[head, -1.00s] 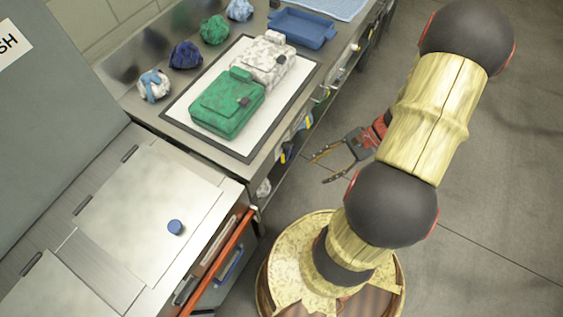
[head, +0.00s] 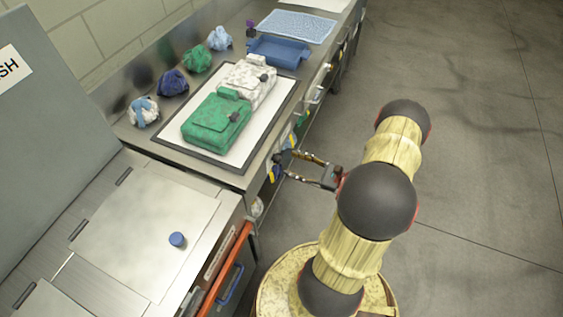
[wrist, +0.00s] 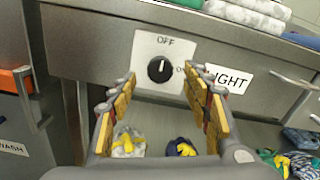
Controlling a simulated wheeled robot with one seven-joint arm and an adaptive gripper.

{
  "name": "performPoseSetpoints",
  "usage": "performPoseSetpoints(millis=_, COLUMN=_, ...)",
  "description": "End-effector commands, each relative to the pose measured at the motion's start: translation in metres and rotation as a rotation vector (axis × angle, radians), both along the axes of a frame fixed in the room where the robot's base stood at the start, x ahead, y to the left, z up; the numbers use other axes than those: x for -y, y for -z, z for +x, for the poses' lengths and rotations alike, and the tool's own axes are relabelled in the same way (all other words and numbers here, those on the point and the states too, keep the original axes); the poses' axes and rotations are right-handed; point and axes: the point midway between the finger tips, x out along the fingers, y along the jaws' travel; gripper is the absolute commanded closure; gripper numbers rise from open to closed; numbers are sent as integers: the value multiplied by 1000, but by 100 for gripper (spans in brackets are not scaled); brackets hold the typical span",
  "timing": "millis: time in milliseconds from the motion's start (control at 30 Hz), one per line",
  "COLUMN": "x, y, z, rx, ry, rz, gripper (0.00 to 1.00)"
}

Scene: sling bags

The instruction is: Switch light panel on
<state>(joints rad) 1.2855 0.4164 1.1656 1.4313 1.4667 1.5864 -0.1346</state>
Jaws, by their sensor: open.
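In the wrist view, a black round knob (wrist: 160,69) sits on a white plate on the metal front. "OFF" is written above it, and a partly hidden "ON" is at its right. Its white mark points up toward "OFF". A label (wrist: 229,79) reading "LIGHT" is beside it, its start hidden by a finger. My gripper (wrist: 159,92) is open and empty, its fingers framing the knob from in front; contact cannot be told. In the head view my gripper (head: 290,165) is at the bench's front side. The white panel with a dark frame (head: 251,145) lies on the bench.
A green bag (head: 213,121) and a white-grey bag (head: 248,82) lie on the panel. Several bundled bags line the back. An orange-red edge (head: 226,266) is at the left cabinet. Below the knob are bundles with yellow parts (wrist: 181,148).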

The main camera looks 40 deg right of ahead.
Motion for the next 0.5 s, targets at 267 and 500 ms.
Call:
performPoseSetpoints(millis=267, x=-16, y=2, z=36, rx=-2, ry=-4, rz=0, gripper=51)
performPoseSetpoints(millis=500, x=-19, y=1, z=45, rx=-3, ry=-1, rz=0, gripper=51)
